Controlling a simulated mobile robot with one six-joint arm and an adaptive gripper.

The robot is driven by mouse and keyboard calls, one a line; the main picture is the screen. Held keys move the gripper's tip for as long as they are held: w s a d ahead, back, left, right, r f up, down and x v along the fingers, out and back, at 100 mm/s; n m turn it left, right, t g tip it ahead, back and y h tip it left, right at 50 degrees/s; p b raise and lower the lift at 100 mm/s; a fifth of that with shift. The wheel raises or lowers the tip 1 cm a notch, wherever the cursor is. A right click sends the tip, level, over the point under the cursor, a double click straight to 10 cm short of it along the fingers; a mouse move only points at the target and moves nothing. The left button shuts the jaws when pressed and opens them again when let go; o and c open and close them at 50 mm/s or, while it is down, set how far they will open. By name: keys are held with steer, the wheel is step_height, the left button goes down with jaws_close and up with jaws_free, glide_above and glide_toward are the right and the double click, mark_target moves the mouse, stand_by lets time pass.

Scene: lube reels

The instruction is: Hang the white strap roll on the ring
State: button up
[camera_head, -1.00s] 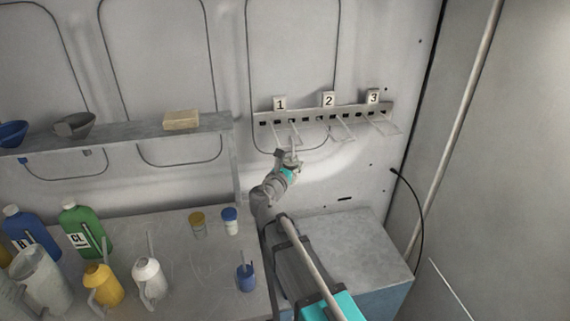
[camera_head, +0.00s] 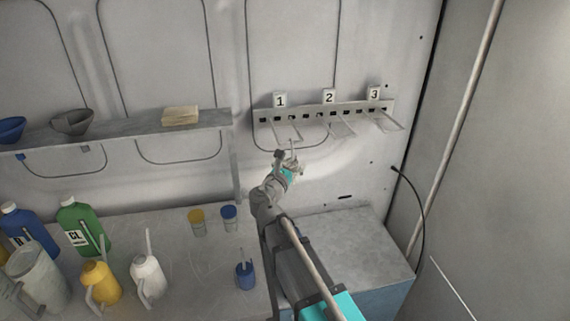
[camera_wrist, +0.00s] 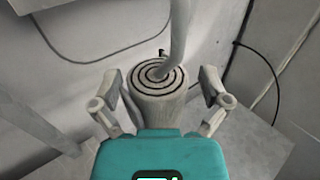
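The white strap roll (camera_wrist: 157,78) shows its spiral end between my gripper's fingers in the wrist view, with a pale strap tail (camera_wrist: 181,38) rising from it. My gripper (camera_wrist: 158,92) is around the roll, one finger on each side, and the roll is held off any surface. In the head view my gripper (camera_head: 288,160) is just below the loop-shaped metal hook under label 1 (camera_head: 287,128). Similar hooks project under label 2 (camera_head: 341,125) and label 3 (camera_head: 389,121). The tail points upward, apart from the wall rail as far as I can tell.
The wall rail (camera_head: 312,116) carries the hooks. A shelf (camera_head: 120,134) with funnels and a beige block is left. Below stand bottles, a yellow can (camera_head: 100,283), a white can (camera_head: 148,277) and small jars. The grey box top (camera_head: 350,245) at right is clear.

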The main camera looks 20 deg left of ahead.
stand_by(0.4)
steer(key=s, duration=1.2)
steer(key=shift+a, duration=0.45)
steer(key=w+d+f+m+g+h, duration=0.2)
steer(key=d+f+m+g, duration=0.15)
steer(key=d+m, duration=0.35)
steer(key=w+d+f+m+g+h, duration=0.1)
steer(key=d+f+m+g, duration=0.25)
steer(key=d, duration=0.65)
steer(key=w+d+f+m+g+h, duration=0.2)
steer(key=d+f+m, duration=0.2)
steer(key=d+m, duration=0.3)
steer(key=s+d+f+m+g+y, duration=0.3)
steer(key=s+d+f+m+g, duration=0.1)
steer(key=d+m, duration=0.4)
steer(key=s+d+f+m+g+y, duration=0.3)
steer(key=s+d+m+g, duration=0.2)
steer(key=d+m, duration=0.4)
steer(key=shift+s+d+f+y, duration=0.3)
steer(key=shift+s+d+f, duration=0.05)
steer(key=shift+d, duration=0.4)
steer(key=shift+m, duration=0.25)
